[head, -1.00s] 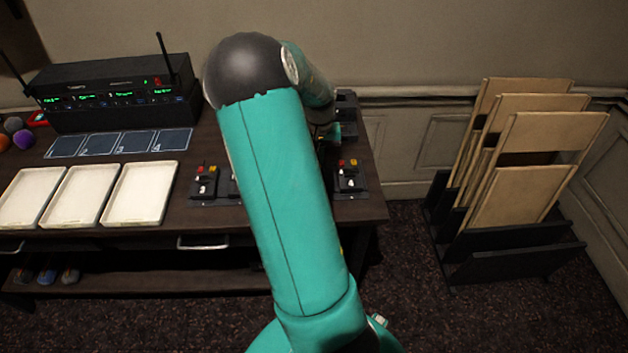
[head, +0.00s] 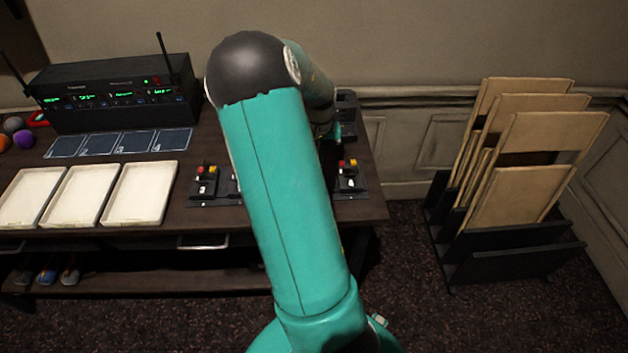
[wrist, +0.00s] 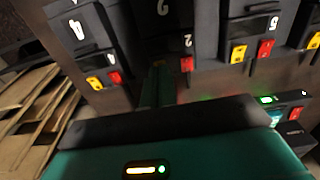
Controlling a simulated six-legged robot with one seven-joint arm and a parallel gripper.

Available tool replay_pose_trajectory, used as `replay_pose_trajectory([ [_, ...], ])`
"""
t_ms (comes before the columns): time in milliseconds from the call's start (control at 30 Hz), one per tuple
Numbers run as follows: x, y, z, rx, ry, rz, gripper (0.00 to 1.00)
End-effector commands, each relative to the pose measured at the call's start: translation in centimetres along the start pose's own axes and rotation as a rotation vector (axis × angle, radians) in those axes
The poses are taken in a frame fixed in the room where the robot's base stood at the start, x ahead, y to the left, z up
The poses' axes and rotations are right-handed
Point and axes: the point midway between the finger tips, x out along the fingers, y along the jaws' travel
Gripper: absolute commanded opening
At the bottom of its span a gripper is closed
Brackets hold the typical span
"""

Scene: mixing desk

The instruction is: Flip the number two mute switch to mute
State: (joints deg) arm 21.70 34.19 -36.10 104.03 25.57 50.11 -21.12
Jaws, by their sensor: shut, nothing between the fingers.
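The number two switch unit (wrist: 178,28) is a dark box with a white "2", upside down at the top of the wrist view. A red button (wrist: 187,64) shows beside my gripper at its near edge. My gripper (wrist: 158,72) is shut and empty, with its tip right at this unit. It covers part of the unit, and I cannot tell whether it touches. The mute switch's lever and position are hidden. In the head view my arm blocks the middle units. An outer switch unit (head: 204,183) shows left of it and another (head: 350,177) right of it.
A unit with yellow and red buttons (wrist: 103,81) is left of my gripper in the wrist view, another (wrist: 250,50) right. On the desk (head: 230,218) are white trays (head: 140,222) and a black receiver (head: 115,115) with antennas. A board rack (head: 515,262) stands right.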

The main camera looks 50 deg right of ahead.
Motion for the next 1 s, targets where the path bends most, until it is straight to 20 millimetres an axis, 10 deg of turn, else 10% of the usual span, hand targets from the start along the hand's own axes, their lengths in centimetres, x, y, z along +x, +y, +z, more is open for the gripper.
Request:
replay_pose_trajectory([
  [1000,-5.8,0.0,0.0,0.000,-0.001,0.000,0.00],
])
